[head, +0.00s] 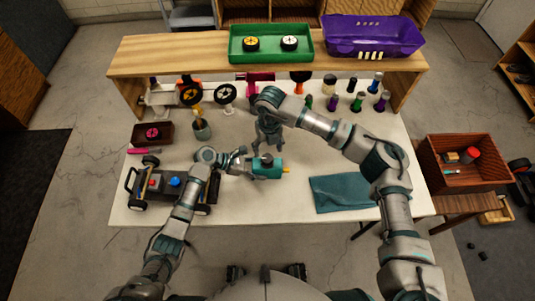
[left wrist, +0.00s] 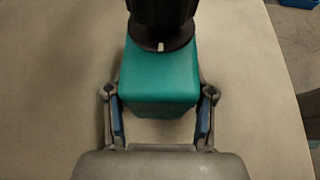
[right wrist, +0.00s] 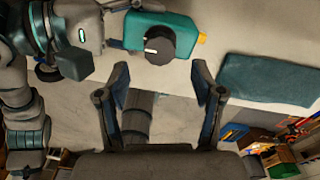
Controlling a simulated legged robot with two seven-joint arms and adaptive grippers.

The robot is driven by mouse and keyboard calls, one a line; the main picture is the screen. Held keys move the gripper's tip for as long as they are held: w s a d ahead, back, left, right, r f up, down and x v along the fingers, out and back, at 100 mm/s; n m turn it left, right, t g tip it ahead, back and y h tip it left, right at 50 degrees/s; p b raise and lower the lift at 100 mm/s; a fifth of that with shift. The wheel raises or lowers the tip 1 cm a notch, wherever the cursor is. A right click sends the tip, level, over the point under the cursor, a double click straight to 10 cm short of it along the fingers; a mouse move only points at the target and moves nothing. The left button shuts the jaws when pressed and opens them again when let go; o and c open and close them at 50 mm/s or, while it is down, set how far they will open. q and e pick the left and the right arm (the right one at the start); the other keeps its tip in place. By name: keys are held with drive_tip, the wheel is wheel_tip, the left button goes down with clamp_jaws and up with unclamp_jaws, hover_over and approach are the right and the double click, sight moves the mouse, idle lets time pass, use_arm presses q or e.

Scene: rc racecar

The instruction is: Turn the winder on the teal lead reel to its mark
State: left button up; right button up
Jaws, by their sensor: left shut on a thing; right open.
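The teal lead reel (head: 268,172) is a teal box with a black round winder (head: 267,160) on top and a yellow tip at its right end. My left gripper (head: 244,168) is shut on the reel's left end; in the left wrist view its fingers flank the teal box (left wrist: 160,85). The winder there (left wrist: 162,25) has a white pointer line; it also shows in the right wrist view (right wrist: 160,45). My right gripper (right wrist: 162,85) is open and empty, short of the reel. I cannot make out the mark on the reel.
A teal cloth (head: 343,194) lies at right on the white table (head: 300,205). A toy car chassis (head: 172,187) stands at left, with a small dark red tray (head: 152,133) behind it. Several bottles and wheel stands line the back beneath the wooden shelf (head: 190,47).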

sight(268, 156)
wheel_tip(268, 156, up, 7)
drive_tip(key=shift+w, duration=0.2)
drive_tip(key=shift+f, duration=0.1)
use_arm(q)
drive_tip(key=o, duration=1.2)
drive_tip(key=shift+c, duration=0.2)
drive_tip(key=v, duration=1.2)
drive_tip(key=shift+a+f, duration=0.1)
